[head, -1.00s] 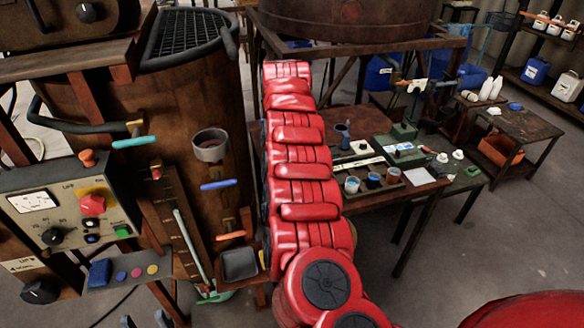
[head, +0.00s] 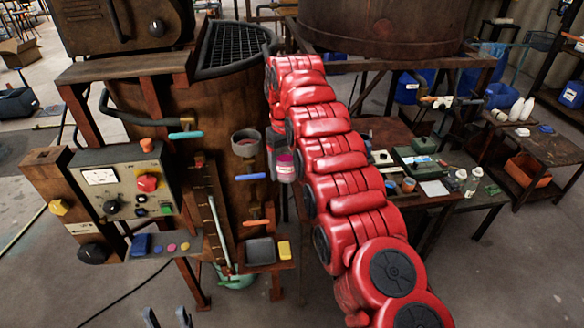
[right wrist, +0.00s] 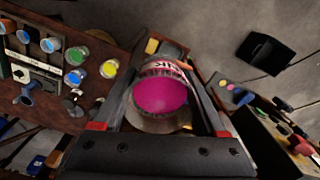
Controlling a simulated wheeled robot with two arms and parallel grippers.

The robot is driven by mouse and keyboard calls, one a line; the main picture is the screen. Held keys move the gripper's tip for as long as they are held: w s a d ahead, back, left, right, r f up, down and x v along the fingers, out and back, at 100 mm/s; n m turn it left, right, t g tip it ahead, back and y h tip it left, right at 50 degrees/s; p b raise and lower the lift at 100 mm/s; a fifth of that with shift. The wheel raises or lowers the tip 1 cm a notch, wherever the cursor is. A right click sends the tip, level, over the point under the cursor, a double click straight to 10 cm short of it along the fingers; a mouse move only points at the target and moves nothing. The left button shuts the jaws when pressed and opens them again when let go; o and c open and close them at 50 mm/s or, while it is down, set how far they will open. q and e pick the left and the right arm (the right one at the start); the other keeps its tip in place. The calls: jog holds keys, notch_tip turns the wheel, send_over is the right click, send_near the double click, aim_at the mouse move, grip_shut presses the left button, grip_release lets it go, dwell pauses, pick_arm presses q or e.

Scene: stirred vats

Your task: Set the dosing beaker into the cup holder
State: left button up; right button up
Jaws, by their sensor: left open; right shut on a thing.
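The dosing beaker (head: 287,168), with a pink content and a pale label, is held in my right gripper (head: 279,150). In the right wrist view the pink beaker (right wrist: 160,94) sits between the two fingers. The cup holder (head: 245,143) is a grey ring on the side of the rusty vat, and it looks empty. The beaker is apart from it, just to its right and slightly lower in the picture. My left gripper (head: 167,318) is open and empty at the bottom edge of the head view, only its fingertips showing.
Handles, cyan (head: 186,135) and blue (head: 251,177), stick out near the holder. A control panel (head: 120,185) stands at the left. A small shelf with a grey tray (head: 260,250) and a yellow block (head: 284,250) is below. A bench with cups (head: 408,184) lies right of my arm.

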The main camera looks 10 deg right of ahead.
aim_at(278, 162)
jog(key=shift+s+a+r, duration=0.2)
jog(key=shift+a+r, duration=0.15)
jog(key=shift+r, duration=0.25)
jog(key=shift+s+a+r+n+p, duration=0.1)
jog(key=shift+a+r+n+p, duration=0.4)
jog(key=shift+a+p, duration=0.2)
jog(key=shift+r, duration=0.2)
jog(key=shift+a, duration=0.1)
